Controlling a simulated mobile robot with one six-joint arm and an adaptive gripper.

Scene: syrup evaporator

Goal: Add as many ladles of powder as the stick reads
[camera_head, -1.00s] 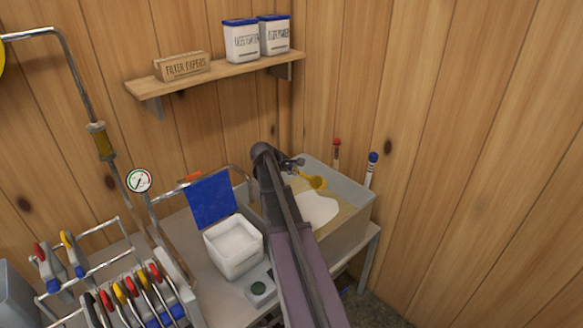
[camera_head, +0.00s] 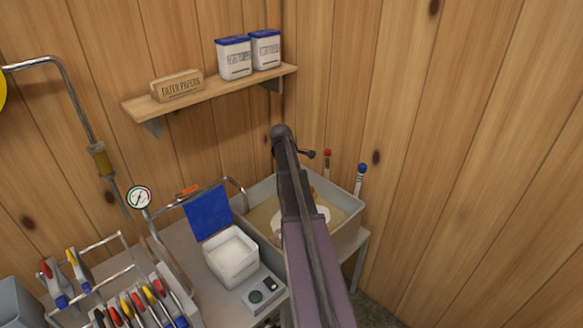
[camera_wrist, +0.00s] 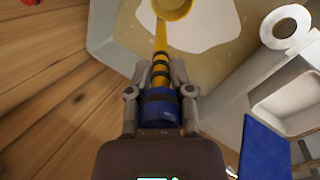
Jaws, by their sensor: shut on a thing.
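My gripper (camera_wrist: 161,82) is shut on the handle of a yellow ladle (camera_wrist: 160,42), whose grip has blue and black bands. The ladle's bowl is at the top edge of the wrist view, above a pale patch (camera_wrist: 207,18) in the tub; its contents cannot be told. In the head view my arm hides most of the ladle. The grey tub (camera_head: 349,239) holds tan contents. A white bin (camera_head: 233,272) of white powder stands left of it, its blue lid (camera_head: 207,213) open. Behind the tub stand a red-topped stick (camera_head: 327,163) and a blue-topped stick (camera_head: 361,180) with blurred dark bands.
A small device (camera_head: 263,291) lies in front of the bin. A rack of coloured-handled tools (camera_head: 130,305) and a pressure gauge (camera_head: 139,197) are at left. A shelf (camera_head: 212,91) holds a filter-paper box (camera_head: 177,86) and two blue-lidded tubs. Wooden walls close in behind and right.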

